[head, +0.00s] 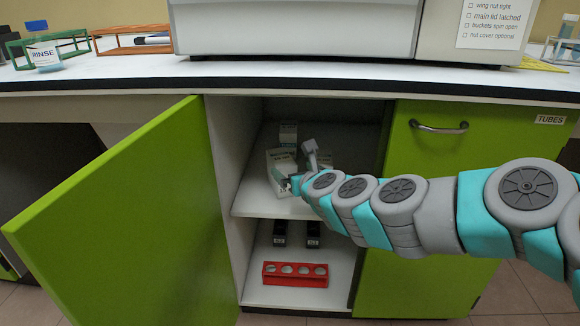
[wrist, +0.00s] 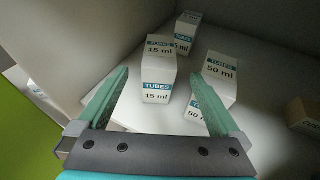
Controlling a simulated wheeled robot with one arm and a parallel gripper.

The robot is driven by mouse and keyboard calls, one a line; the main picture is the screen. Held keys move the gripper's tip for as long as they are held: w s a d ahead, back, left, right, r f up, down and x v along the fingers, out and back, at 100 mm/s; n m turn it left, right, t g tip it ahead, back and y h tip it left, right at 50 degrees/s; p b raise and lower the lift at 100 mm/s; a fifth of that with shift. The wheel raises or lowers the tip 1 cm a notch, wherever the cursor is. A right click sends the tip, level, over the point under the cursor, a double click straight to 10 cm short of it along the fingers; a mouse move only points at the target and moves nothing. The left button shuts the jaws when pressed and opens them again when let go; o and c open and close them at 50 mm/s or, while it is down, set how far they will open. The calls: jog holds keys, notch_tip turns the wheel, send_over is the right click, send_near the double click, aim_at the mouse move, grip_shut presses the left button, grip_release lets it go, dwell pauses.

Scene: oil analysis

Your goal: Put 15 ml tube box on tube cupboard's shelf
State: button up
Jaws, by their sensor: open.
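My gripper (wrist: 160,74) is open and empty, with its two teal fingers apart. A white 15 ml tube box (wrist: 158,68) stands upright on the shelf in the wrist view, in the gap between the fingertips or just beyond it. A second 15 ml box (wrist: 186,34) stands farther back. In the head view my arm reaches into the open tube cupboard, over its upper shelf (head: 252,198). White boxes (head: 279,163) show there, partly hidden by my gripper; a further one (head: 288,132) is behind.
A brownish box (wrist: 302,113) is at the right. The green door (head: 130,220) stands open at left. Below are black items (head: 280,234) and a red rack (head: 294,281).

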jog(key=shift+s+d+r, duration=0.1)
jog(key=shift+s, duration=0.25)
jog(key=s+a+f+n+g+y, duration=0.1)
jog(key=s+f+n+g, duration=0.15)
jog(key=s+n, duration=0.6)
jog(key=s+a+f+n+g+y, duration=0.15)
jog(key=s+n+g, duration=0.25)
jog(key=s+n, duration=0.4)
jog(key=s+d+f+n+g+h, duration=0.3)
jog(key=s+d+n, duration=0.4)
jog(key=s, duration=0.5)
jog(key=s+d+f+n+g+h, duration=0.4)
jog(key=s+d+n+g, duration=0.2)
jog(key=s+d, duration=0.5)
jog(key=shift+s+d+f+n, duration=0.2)
jog(key=shift+s+d+n, duration=0.1)
jog(key=shift+s+n, duration=0.75)
jog(key=shift+w+h, duration=0.1)
jog(key=shift+h, duration=0.15)
